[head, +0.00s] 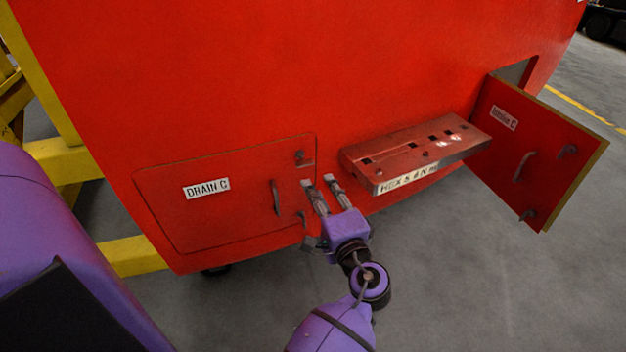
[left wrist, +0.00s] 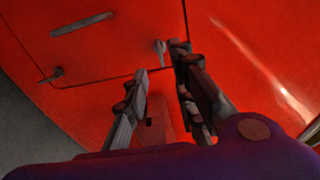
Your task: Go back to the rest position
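My left gripper (head: 321,183) is in front of the red train nosecone (head: 270,75), at the right edge of the shut DRAIN C hatch (head: 235,220). Its two fingers are apart with nothing seen between them. In the left wrist view the left gripper (left wrist: 160,62) has its fingers spread in front of the red panel, close to a small latch (left wrist: 159,50). I cannot tell whether a fingertip touches the panel. My right gripper is not in view.
A red ledge (head: 415,150) with slots juts out right of my left gripper. An open hatch door (head: 535,155) swings outward farther right. The DRAIN C handle (head: 275,198) is just left of the gripper. Yellow frame bars (head: 140,257) stand at left. Grey floor (head: 480,280) is clear.

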